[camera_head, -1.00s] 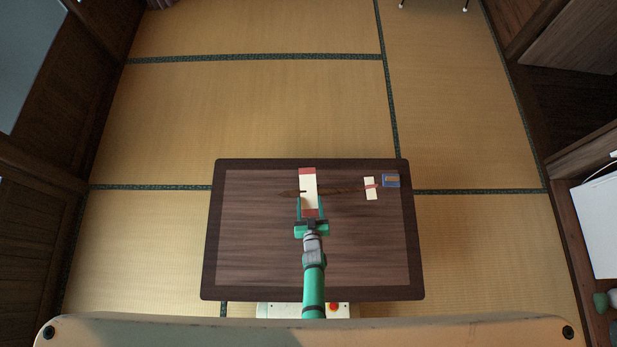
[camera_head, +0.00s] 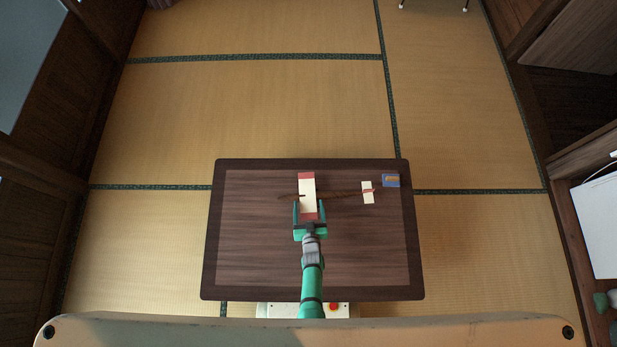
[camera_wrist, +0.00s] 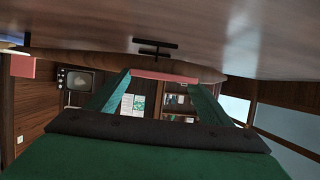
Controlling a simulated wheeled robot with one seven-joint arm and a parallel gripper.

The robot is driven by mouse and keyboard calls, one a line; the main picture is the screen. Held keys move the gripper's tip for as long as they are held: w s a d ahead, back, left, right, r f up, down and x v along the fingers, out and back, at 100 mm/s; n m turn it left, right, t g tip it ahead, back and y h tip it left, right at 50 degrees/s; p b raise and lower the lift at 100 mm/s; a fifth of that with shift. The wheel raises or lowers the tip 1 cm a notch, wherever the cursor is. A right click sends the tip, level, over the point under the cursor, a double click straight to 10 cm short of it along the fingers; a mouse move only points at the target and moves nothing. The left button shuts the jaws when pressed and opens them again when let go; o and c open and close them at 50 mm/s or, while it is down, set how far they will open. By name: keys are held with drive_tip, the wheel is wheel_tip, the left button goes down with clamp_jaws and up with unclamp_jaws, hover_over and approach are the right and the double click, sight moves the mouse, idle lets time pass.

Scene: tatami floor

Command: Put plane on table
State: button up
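The plane has a dark brown body, a cream main wing (camera_head: 307,190) with red ends, and a smaller cream tail wing (camera_head: 367,193) to the right. It is over the far part of the dark wooden table (camera_head: 240,270) and appears to rest on it. My gripper (camera_head: 309,207) reaches from the near side with one finger on each side of the main wing. Narrow gaps show between fingers and wing, so it looks open. In the wrist view, the wing's red end (camera_wrist: 165,76) lies between the spread fingers. The underside of the plane is hidden.
A small blue item with an orange-brown patch (camera_head: 391,181) lies at the table's far right corner, close to the tail wing. Tatami floor surrounds the table.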

idle(0.3)
drive_tip(key=a+v, duration=0.1)
drive_tip(key=v, duration=1)
drive_tip(key=s+r, duration=0.4)
drive_tip(key=r, duration=1)
drive_tip(key=s+r+t, duration=0.1)
drive_tip(key=s+r, duration=0.3)
drive_tip(key=r, duration=1.1)
drive_tip(key=s+r+t+h, duration=0.1)
drive_tip(key=s+r, duration=0.3)
drive_tip(key=r, duration=1.1)
drive_tip(key=shift+m, duration=0.4)
